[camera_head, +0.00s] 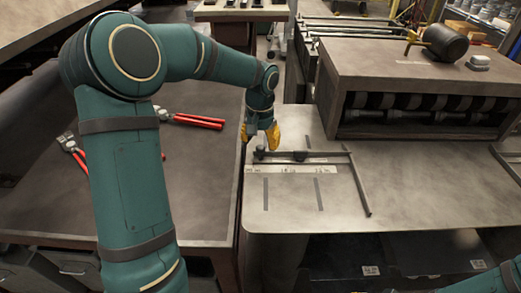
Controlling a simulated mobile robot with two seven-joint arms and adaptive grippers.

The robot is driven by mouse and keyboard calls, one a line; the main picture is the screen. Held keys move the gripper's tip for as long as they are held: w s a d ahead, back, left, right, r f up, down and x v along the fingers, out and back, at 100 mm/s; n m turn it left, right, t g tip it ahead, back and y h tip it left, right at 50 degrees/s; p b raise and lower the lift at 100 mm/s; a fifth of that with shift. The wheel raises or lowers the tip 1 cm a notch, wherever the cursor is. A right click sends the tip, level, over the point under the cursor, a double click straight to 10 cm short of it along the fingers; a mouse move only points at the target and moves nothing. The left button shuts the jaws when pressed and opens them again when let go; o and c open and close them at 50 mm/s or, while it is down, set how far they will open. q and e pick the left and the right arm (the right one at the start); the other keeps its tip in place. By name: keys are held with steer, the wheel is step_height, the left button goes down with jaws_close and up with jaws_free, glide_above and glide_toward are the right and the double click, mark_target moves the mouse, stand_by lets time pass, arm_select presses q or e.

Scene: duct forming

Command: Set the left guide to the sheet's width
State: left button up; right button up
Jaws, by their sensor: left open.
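My left gripper (260,133) has yellow fingers and is open, with the fingers spread just above and behind the left end of a dark rail (325,155). The rail lies across the grey metal table. A small dark block with a knob (260,152) sits at the rail's left end, just below the fingers; it looks like the left guide. I cannot tell whether the fingers touch it. A long dark bar (358,185) runs toward the front from the rail's right end. A pale marked scale (300,171) lies along the rail. I cannot make out a separate sheet.
A roller machine (420,105) stands behind on the right, with a mallet (440,43) on top. The left bench (205,205) holds red-handled snips (198,121). The table front (300,215) is clear apart from two dark strips.

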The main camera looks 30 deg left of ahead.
mark_target(296, 151)
arm_select(q)
steer(key=shift+f, duration=1.35)
steer(key=shift+o, duration=0.2)
jaws_close()
steer(key=w+d, duration=0.1)
steer(key=d, duration=0.2)
steer(key=w+d+p, duration=0.1)
steer(key=w+d, duration=0.1)
steer(key=d, duration=0.1)
steer(key=w+d, duration=0.2)
steer(key=d, duration=0.1)
steer(key=shift+w+p, duration=0.25)
steer(key=shift+p, duration=0.05)
steer(key=shift+c, duration=0.2)
jaws_free()
steer(key=shift+a+r, duration=0.1)
steer(key=shift+a, duration=0.05)
